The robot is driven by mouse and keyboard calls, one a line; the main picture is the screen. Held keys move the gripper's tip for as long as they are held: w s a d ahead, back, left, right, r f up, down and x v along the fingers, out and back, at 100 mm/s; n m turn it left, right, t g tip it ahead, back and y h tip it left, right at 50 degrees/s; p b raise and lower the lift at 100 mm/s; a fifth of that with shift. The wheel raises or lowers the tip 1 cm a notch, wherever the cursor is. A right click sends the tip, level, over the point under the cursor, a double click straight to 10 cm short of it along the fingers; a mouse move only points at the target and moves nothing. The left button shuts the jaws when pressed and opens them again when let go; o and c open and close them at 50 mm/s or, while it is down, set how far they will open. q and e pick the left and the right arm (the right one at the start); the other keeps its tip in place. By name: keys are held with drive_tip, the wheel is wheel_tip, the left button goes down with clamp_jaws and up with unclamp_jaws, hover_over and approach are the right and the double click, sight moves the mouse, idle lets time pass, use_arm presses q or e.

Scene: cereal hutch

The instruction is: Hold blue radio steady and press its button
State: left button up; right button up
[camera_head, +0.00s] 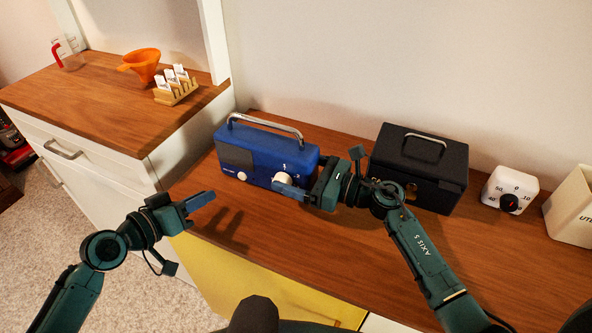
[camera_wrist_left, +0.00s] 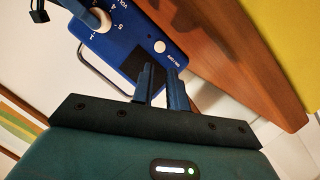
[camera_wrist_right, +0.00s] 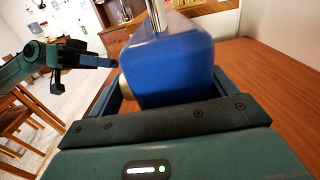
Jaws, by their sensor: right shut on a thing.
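The blue radio (camera_head: 265,158) stands upright on the wooden counter, with a metal handle on top and a dark speaker panel. Its small white round button (camera_head: 241,176) is low on the front, and shows in the left wrist view (camera_wrist_left: 160,46). A larger white dial (camera_head: 283,180) is near the right end. My right gripper (camera_head: 298,180) is shut on the radio's right end, one finger at the front beside the dial; the right wrist view shows the radio (camera_wrist_right: 172,68) between both fingers. My left gripper (camera_head: 211,197) is empty in front of the radio, fingers close together, apart from the button.
A black box (camera_head: 425,180) with a handle stands right of the radio, then a white timer (camera_head: 510,190) and a cream container (camera_head: 574,210). An orange funnel (camera_head: 143,65) and a small rack (camera_head: 176,90) are on the left counter. The counter front left of the radio is clear.

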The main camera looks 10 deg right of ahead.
sight(242, 176)
use_arm(q)
clamp_jaws()
idle(1.3)
drive_tip(key=shift+s+d+m, duration=0.1)
drive_tip(key=shift+d+m, duration=0.1)
drive_tip(key=shift+m, duration=0.1)
drive_tip(key=m+g, duration=0.1)
drive_tip(key=m, duration=0.1)
drive_tip(key=s+d+m+y, duration=0.1)
drive_tip(key=m, duration=0.1)
drive_tip(key=d+f+m+g, duration=0.1)
drive_tip(key=m, duration=0.1)
drive_tip(key=shift+s+f+m+g+y, duration=0.1)
drive_tip(key=shift+s+m+g+y, duration=0.2)
drive_tip(key=shift+s+m, duration=0.1)
drive_tip(key=m, duration=0.1)
drive_tip(key=m+y, duration=0.2)
drive_tip(key=shift+s+a+f+g, duration=0.15)
drive_tip(key=shift+s+f+g, duration=0.15)
drive_tip(key=shift+s+g, duration=0.1)
drive_tip(key=shift+a+f+m+y, duration=0.1)
drive_tip(key=shift+a+m+y, duration=0.35)
drive_tip(key=shift+m+y, duration=0.4)
drive_tip(key=shift+h, duration=0.25)
drive_tip(key=shift+w+d, duration=0.75)
drive_tip(key=shift+w, duration=0.5)
drive_tip(key=shift+w+d, duration=0.8)
drive_tip(key=shift+w, duration=0.45)
drive_tip(key=shift+w+d, duration=0.75)
drive_tip(key=shift+w, duration=0.5)
